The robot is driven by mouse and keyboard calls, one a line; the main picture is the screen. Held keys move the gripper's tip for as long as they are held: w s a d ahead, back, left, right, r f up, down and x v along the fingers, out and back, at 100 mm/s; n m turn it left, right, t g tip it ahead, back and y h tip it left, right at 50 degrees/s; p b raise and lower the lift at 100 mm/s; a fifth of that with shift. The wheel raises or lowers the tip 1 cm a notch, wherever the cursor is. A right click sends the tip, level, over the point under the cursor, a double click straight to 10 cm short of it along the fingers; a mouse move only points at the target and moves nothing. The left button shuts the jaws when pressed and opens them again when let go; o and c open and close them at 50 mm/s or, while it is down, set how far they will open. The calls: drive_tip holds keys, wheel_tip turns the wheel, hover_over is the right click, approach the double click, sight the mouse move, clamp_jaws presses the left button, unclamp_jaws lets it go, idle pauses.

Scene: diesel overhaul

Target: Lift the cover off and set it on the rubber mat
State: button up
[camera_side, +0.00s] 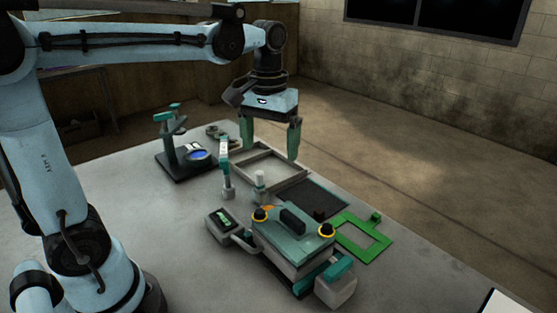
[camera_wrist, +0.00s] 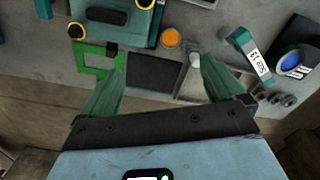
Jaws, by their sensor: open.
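The cover (camera_side: 293,238) is a teal lid with a black handle block on top and yellow-ringed black knobs at its corners. It sits on the grey-and-teal housing at the front of the table. Part of the cover (camera_wrist: 115,32) shows at the top of the wrist view. The dark rubber mat (camera_side: 312,196) lies flat behind it; it also shows in the wrist view (camera_wrist: 155,76). My gripper (camera_side: 270,148) is open and empty, above the pale tray behind the mat, away from the cover. Its green fingers (camera_wrist: 162,70) are spread in the wrist view.
An open pale tray (camera_side: 243,172) adjoins the mat. A green frame (camera_side: 378,253) lies right of the cover. A black stand with a blue dial (camera_side: 185,165) is at the back left.

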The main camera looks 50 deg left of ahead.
drive_tip(key=s+d+m, duration=0.2)
drive_tip(key=d+m, duration=0.3)
drive_tip(key=d, duration=0.4)
hover_over(293, 217)
drive_tip(key=f, duration=0.6)
drive_tip(key=shift+s+f, duration=0.1)
drive_tip(key=shift+s, duration=0.15)
drive_tip(key=shift+w+f, duration=0.15)
drive_tip(key=shift+f, duration=1.2)
drive_tip(key=shift+w+f, duration=0.1)
drive_tip(key=shift+f, duration=1.2)
drive_tip(key=c, duration=1.3)
drive_tip(key=shift+c, duration=0.3)
drive_tip(key=shift+r, duration=0.1)
